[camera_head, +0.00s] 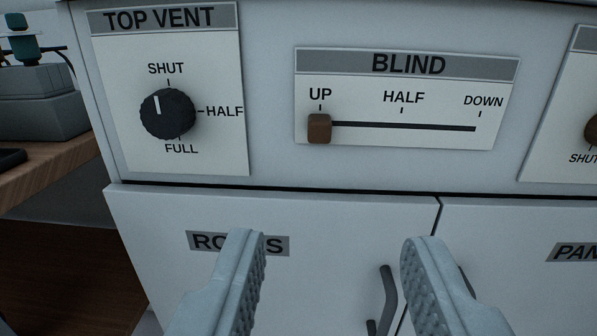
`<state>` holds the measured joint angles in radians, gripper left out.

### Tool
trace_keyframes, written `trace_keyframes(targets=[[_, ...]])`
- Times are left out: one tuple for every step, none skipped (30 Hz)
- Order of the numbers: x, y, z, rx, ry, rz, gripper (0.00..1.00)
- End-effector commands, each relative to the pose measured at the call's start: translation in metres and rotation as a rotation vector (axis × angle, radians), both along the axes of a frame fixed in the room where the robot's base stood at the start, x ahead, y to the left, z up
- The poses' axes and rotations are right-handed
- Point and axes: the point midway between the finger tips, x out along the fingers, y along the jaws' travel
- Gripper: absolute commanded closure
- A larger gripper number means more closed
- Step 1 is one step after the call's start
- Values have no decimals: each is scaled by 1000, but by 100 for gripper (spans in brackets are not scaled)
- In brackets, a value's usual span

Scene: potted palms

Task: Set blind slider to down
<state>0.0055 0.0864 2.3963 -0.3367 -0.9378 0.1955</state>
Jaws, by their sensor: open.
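The blind slider is a brown knob (319,129) at the left end of a dark horizontal slot (410,126), under the UP mark. It sits on a white panel (345,85) labelled BLIND, with HALF at the middle and DOWN at the right end. My gripper (336,245) is open and empty. Its two grey fingers show at the bottom of the picture, below the slider, with a wide gap between them. The fingers appear apart from the slider and in front of the lower doors.
A TOP VENT panel with a black round knob (168,114), its white line near SHUT, is on the left. Another panel (565,105) with a brown knob is cut off at right. Below are doors (160,215) with a dark handle (388,298). A wooden surface (50,160) stands left.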

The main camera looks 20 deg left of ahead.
Motion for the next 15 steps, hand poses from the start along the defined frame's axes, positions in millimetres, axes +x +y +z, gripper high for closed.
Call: trace_keyframes(targets=[[2,1,-7,3,2,6,58],[3,2,-10,5,2,9,58],[4,2,-12,6,2,13,58],[5,3,-13,7,1,14,58],[5,3,-14,8,1,16,58],[7,4,-15,8,0,17,58],[8,4,-15,8,0,17,58],[10,5,-16,9,1,17,58],[13,6,-16,9,1,17,58],[16,7,-16,9,1,17,58],[20,8,-15,9,1,17,58],[25,9,-15,9,1,17,58],[30,11,-15,9,1,17,58],[34,12,-16,9,2,17,58],[41,14,-15,9,1,17,58]])
